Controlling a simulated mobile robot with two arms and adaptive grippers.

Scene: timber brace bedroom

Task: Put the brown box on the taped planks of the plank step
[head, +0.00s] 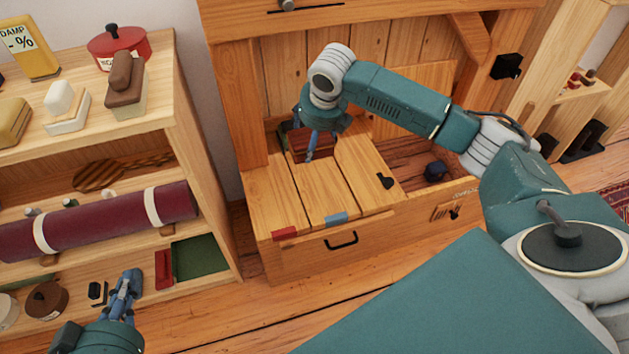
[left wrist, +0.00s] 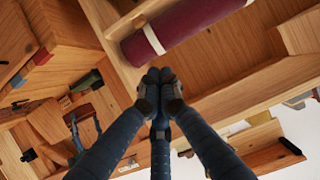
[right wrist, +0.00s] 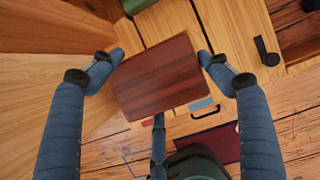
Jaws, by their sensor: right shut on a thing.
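The brown box (head: 318,143) is a dark reddish wooden block. It fills the middle of the right wrist view (right wrist: 155,80), between the two fingers of my right gripper (right wrist: 161,56), which is shut on it. The box is over the rear part of the taped planks (head: 322,192) of the plank step (head: 295,262); whether it touches them I cannot tell. One plank has red tape (head: 285,233) at its front edge, another blue tape (head: 336,219). My left gripper (head: 130,277) is empty beside the shelf; its fingertips meet in the left wrist view (left wrist: 160,76).
An open wooden shelf (head: 150,122) with a rolled maroon mat (head: 110,218), a red pot (head: 119,46) and blocks stands left. The step has an open compartment (head: 405,165) right of the planks. The front parts of the taped planks are clear.

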